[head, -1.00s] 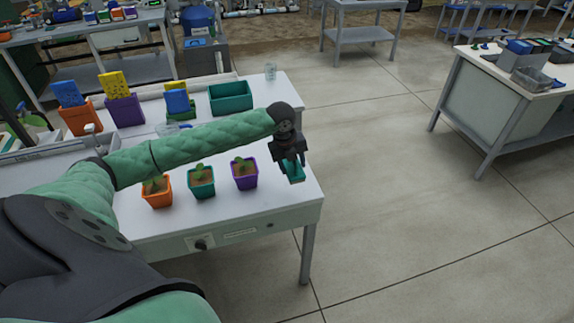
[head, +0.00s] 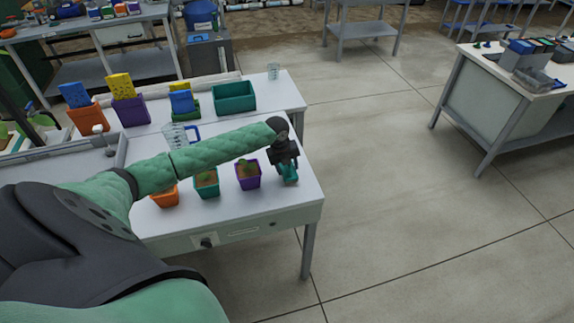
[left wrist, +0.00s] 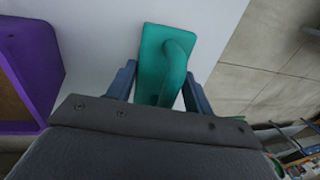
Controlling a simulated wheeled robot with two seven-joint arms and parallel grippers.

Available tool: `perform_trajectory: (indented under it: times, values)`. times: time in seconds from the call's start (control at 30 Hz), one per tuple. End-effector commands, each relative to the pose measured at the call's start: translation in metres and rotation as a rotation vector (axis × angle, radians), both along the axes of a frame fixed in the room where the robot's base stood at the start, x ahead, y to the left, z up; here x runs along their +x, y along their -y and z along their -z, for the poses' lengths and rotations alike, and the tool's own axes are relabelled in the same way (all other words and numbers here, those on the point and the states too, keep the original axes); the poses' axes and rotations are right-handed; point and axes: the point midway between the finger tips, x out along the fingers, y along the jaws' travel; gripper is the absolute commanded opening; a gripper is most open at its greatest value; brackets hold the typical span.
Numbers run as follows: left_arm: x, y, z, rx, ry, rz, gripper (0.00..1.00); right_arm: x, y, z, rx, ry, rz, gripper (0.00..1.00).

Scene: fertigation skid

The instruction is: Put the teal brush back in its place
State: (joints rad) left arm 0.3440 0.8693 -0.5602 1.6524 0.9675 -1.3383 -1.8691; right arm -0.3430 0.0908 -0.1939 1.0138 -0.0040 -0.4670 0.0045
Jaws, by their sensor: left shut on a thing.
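The teal brush (head: 290,175) is in my left gripper (head: 286,166), by the right end of the white table, right of the purple pot. In the left wrist view the brush (left wrist: 153,48) shows its flat teal back and curved handle between the two fingers of the left gripper (left wrist: 160,88). The gripper is shut on the brush. I cannot tell whether the brush touches the table. My right gripper is not in view.
Orange (head: 164,198), teal (head: 206,188) and purple (head: 248,180) plant pots stand left of the gripper. Behind are a teal bin (head: 234,98), coloured holders with blue and yellow pieces, and a clear jug (head: 175,138). The table (head: 300,200) ends just right of the gripper.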

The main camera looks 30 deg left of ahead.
Motion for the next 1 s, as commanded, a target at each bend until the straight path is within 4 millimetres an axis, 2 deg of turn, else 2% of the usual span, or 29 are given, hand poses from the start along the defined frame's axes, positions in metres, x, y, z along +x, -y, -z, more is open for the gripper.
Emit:
perform_trajectory:
  times: [0.43,0.47,0.57,0.87,1.0]
  values:
    - [-0.0001,-0.0004,0.0072,0.001,-0.001,0.000,0.30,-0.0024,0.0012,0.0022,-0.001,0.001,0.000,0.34]
    - [-0.0002,-0.0004,0.0074,0.001,-0.001,0.000,0.53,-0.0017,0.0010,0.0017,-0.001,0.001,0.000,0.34]
    - [-0.0002,-0.0004,0.0069,0.001,0.000,0.000,0.73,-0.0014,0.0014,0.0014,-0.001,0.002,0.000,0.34]
    - [-0.0001,-0.0003,0.0058,0.001,0.001,0.000,0.73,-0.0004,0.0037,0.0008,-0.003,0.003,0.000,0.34]
    - [-0.0006,-0.0017,-0.0016,0.002,0.003,0.000,0.73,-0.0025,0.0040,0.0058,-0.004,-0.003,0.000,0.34]
